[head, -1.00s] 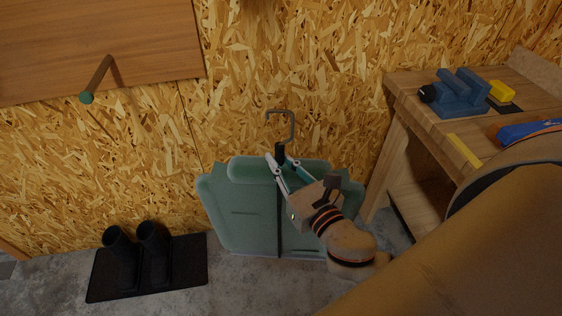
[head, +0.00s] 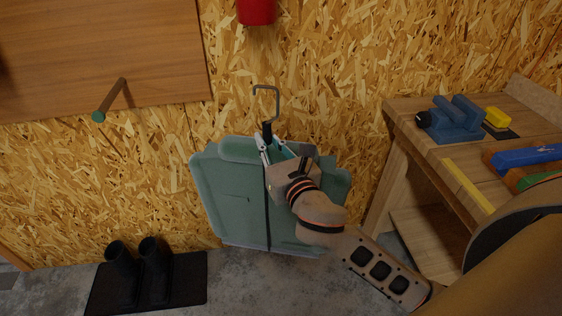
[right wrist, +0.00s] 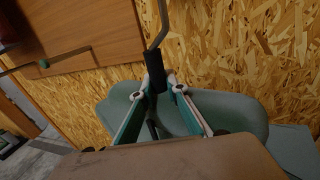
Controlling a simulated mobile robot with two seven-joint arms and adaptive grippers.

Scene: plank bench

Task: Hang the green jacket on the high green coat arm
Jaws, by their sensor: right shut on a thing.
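The green jacket (head: 230,200) hangs upright in front of the chipboard wall, with a grey hook (head: 277,100) and a black neck (head: 267,130) at its top. My right gripper (head: 268,142) is shut on the black neck below the hook; the neck also shows between the fingers in the right wrist view (right wrist: 155,78). The coat arm with a green tip (head: 99,117) sticks out of the wooden board at upper left, apart from the jacket's hook. It also shows at the left in the right wrist view (right wrist: 44,64). My left gripper is not in view.
A workbench (head: 450,150) with a blue vise (head: 452,120) and a yellow block (head: 497,117) stands at right. Black boots (head: 155,270) stand on a dark mat (head: 190,285) at lower left. A red object (head: 257,10) is on the wall above the hook. The wall between hook and coat arm is clear.

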